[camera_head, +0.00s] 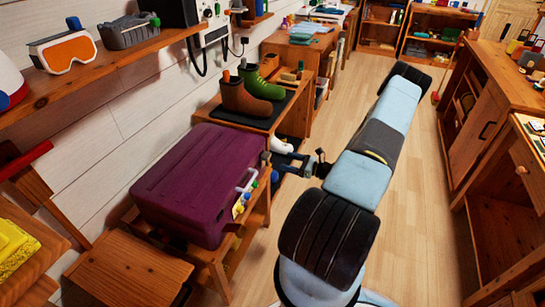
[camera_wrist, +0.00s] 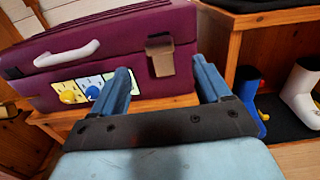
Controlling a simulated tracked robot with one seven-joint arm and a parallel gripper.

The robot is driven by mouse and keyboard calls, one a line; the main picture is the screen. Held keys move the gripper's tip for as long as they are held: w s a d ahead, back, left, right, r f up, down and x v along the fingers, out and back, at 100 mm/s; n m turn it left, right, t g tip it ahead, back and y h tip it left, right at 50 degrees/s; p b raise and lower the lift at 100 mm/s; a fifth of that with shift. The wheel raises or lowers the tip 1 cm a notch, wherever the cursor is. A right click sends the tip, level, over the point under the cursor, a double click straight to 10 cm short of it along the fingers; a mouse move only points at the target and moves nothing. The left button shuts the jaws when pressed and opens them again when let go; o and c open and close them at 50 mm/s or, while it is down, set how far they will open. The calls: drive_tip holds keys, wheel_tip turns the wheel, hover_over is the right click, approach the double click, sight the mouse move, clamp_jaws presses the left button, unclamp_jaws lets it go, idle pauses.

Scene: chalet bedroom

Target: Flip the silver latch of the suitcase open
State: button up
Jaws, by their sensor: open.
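The purple suitcase (camera_head: 200,180) lies shut on a low wooden bench, its front side facing my gripper. It also shows in the wrist view (camera_wrist: 110,30). The latch (camera_wrist: 160,54), a brownish-grey metal plate, is on the suitcase's front near its right end and looks closed down over the seam. In the wrist view my gripper (camera_wrist: 163,75) is open and empty. Its two blue fingers stand apart, one to each side of the latch in the picture. They seem short of the latch; contact cannot be told. In the head view my gripper (camera_head: 290,160) is beside the suitcase's right end.
Brown and green boots (camera_head: 250,92) stand on a shelf behind the suitcase. White boots (camera_wrist: 300,90) are low on the right. Open wooden floor (camera_head: 410,200) lies right of my arm.

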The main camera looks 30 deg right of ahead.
sight(270, 156)
drive_tip(key=x, duration=0.9)
drive_tip(key=shift+a, duration=0.1)
drive_tip(key=shift+c, duration=0.2)
